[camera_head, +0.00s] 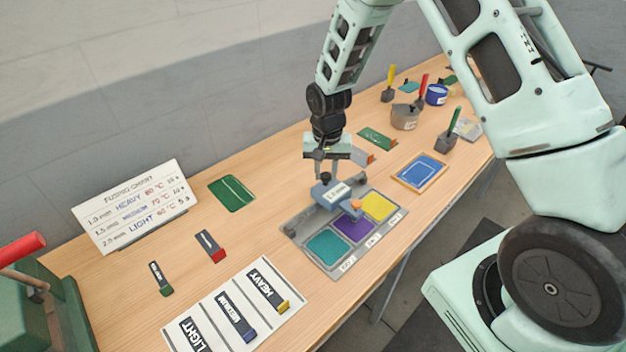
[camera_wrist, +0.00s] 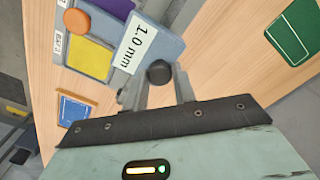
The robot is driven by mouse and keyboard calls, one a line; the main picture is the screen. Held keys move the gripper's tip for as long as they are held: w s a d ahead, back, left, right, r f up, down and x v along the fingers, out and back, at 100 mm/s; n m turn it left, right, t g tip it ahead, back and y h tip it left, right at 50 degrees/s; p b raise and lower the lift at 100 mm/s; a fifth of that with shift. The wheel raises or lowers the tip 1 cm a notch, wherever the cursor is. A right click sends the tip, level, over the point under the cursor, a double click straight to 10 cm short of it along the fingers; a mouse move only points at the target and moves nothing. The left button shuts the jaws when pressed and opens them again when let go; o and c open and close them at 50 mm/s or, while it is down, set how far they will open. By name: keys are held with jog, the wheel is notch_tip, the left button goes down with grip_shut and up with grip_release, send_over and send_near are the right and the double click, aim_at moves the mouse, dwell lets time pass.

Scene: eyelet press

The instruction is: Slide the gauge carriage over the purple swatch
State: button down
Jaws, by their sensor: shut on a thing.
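The gauge carriage (camera_head: 334,194) is a blue-grey block labelled 1.0 mm, at the back edge of a grey swatch tray (camera_head: 308,254). It also shows in the wrist view (camera_wrist: 155,35). Its arm with an orange knob (camera_head: 355,205) reaches over the tray near the border of the purple swatch (camera_head: 350,230) and yellow swatch (camera_head: 378,207). The purple swatch is partly covered. The teal swatch (camera_head: 328,246) lies nearest the left end. My gripper (camera_wrist: 158,88) is shut on the carriage's dark round knob (camera_wrist: 159,72), from above.
A blue framed panel (camera_head: 420,172) lies right of the tray, and a green card (camera_head: 232,193) lies left. A label board (camera_head: 240,310) with bars is in front. A chart (camera_head: 135,205) stands at the left. Pots and tools crowd the far right.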

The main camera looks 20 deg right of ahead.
jog(key=c, duration=1.1)
grip_release()
jog(key=shift+c, duration=0.2)
jog(key=shift+r, duration=0.1)
notch_tip(320, 180, up, 17)
jog(key=b, duration=0.4)
jog(key=shift+r+b, duration=0.2)
jog(key=shift+b, duration=0.1)
